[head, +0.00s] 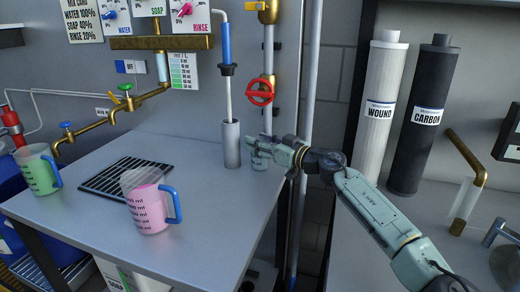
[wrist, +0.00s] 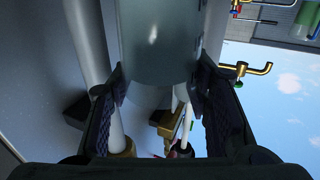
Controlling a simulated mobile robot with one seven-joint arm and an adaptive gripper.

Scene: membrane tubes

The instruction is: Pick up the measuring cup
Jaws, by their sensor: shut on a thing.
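My gripper (head: 264,146) is at the back right of the grey counter. A larger measuring cup with pink liquid, black markings and a blue handle (head: 148,208) stands near the counter's front. Another, with green liquid (head: 39,174), stands at the left edge. My gripper is apart from both.
A grey cylinder holder (head: 231,146) with a blue-handled brush stands just left of my gripper. A red valve wheel (head: 260,92) is on the pipe behind. A dark drain grate (head: 124,176) lies left. White (head: 380,100) and black (head: 422,120) filter tubes stand right. The counter's front right is clear.

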